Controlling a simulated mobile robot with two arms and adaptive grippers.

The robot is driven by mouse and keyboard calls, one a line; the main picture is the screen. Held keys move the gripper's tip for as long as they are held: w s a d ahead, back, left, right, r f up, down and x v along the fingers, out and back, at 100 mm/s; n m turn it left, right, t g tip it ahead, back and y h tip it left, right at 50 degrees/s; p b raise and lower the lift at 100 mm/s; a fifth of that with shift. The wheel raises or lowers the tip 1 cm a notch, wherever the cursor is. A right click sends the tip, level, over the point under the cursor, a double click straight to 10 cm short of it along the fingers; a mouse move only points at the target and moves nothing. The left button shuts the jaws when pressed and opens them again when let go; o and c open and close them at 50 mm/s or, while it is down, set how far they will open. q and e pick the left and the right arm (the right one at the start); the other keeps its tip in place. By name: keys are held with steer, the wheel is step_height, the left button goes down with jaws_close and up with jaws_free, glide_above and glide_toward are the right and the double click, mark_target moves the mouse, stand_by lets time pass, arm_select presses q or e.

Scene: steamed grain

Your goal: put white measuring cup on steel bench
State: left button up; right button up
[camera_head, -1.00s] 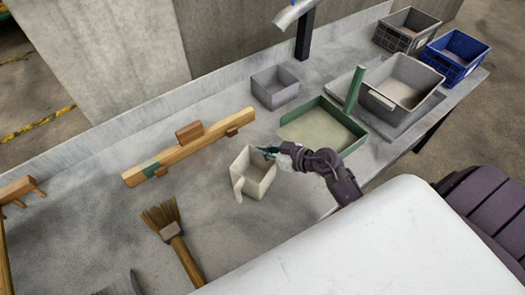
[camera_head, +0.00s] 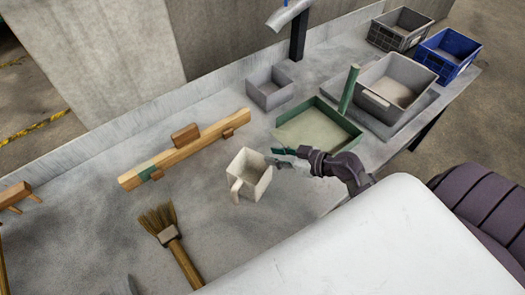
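The white measuring cup (camera_head: 236,185) is a square, open-topped cup with a handle on its near left side. It appears to stand upright on the grey steel bench (camera_head: 215,220), near the middle of the picture. My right gripper (camera_head: 277,157) is just right of the cup's upper right rim. Its teal fingertips look spread apart, with one close to the rim. Whether that finger still touches the cup is too small to tell. My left gripper is not in view.
A green tray (camera_head: 347,141), a small grey box (camera_head: 270,98) and a large grey bin (camera_head: 377,101) stand behind the gripper. A wooden bar (camera_head: 170,160) lies left of the cup, a brush (camera_head: 183,260) in front. Bare bench surrounds the cup.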

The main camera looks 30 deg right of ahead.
steer(key=v, duration=0.5)
steer(key=shift+s+d+r, duration=0.1)
steer(key=shift+s+d, duration=0.05)
steer(key=shift+s, duration=0.1)
stand_by(0.3)
